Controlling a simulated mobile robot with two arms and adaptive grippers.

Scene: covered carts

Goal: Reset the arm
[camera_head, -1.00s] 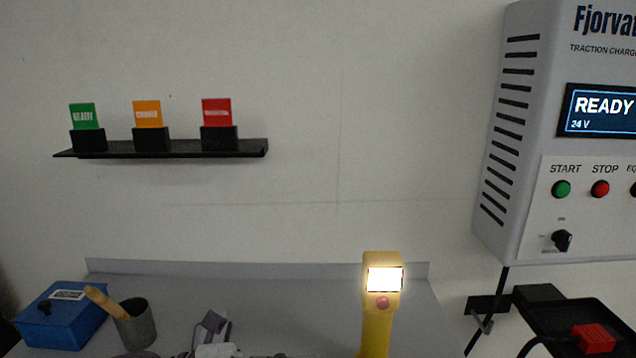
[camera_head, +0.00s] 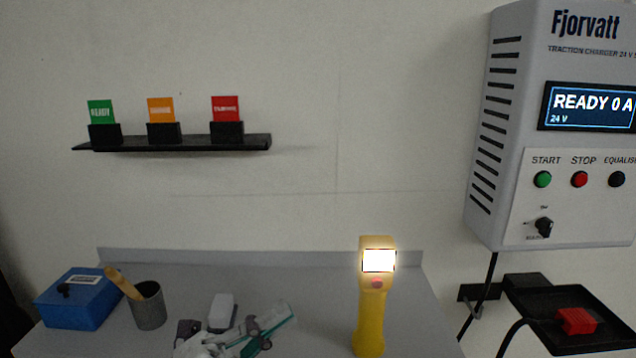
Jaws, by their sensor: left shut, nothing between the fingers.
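My left gripper (camera_head: 262,335), grey-white with greenish parts, is at the bottom of the head view, in front of the grey table (camera_head: 310,290). Its fingers are shut with nothing between them. It is to the left of the yellow handheld device (camera_head: 371,315) and apart from it in the picture. The lower part of the arm is cut off by the frame edge. My right gripper is not in view.
A blue box (camera_head: 75,303) and a grey cup (camera_head: 148,308) with a wooden-handled tool stand at left. A wall shelf (camera_head: 180,144) holds three coloured cards. The charger (camera_head: 500,190) hangs at right above a black tray (camera_head: 535,300) with a red connector (camera_head: 577,321).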

